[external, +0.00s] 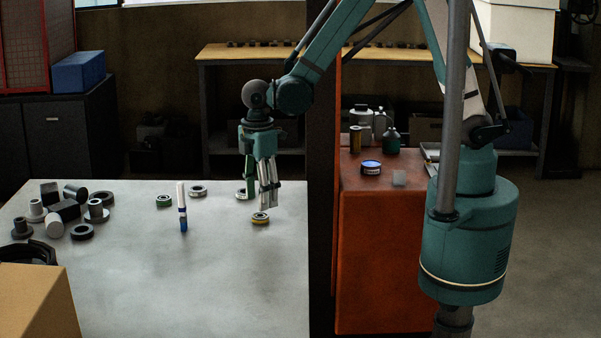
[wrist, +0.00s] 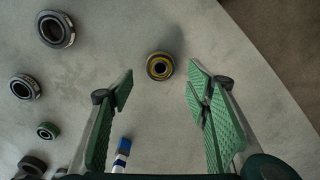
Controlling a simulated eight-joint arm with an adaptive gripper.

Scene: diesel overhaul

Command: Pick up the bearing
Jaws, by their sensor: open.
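A small round bearing with a yellow ring (external: 260,218) lies flat on the pale table near its right edge. In the wrist view the yellow-ringed bearing (wrist: 160,66) is beyond the fingertips, roughly in line with the gap between them. My gripper (external: 268,200) is open and points down, above and close to this bearing in the external view. In the wrist view my gripper's green-padded fingers (wrist: 160,82) are spread wide with nothing between them.
Several dark and grey machine parts (external: 66,210) cluster at the table's left, near a cardboard box (external: 35,300). A red cabinet (external: 375,245) stands right of the table. The front of the table is clear.

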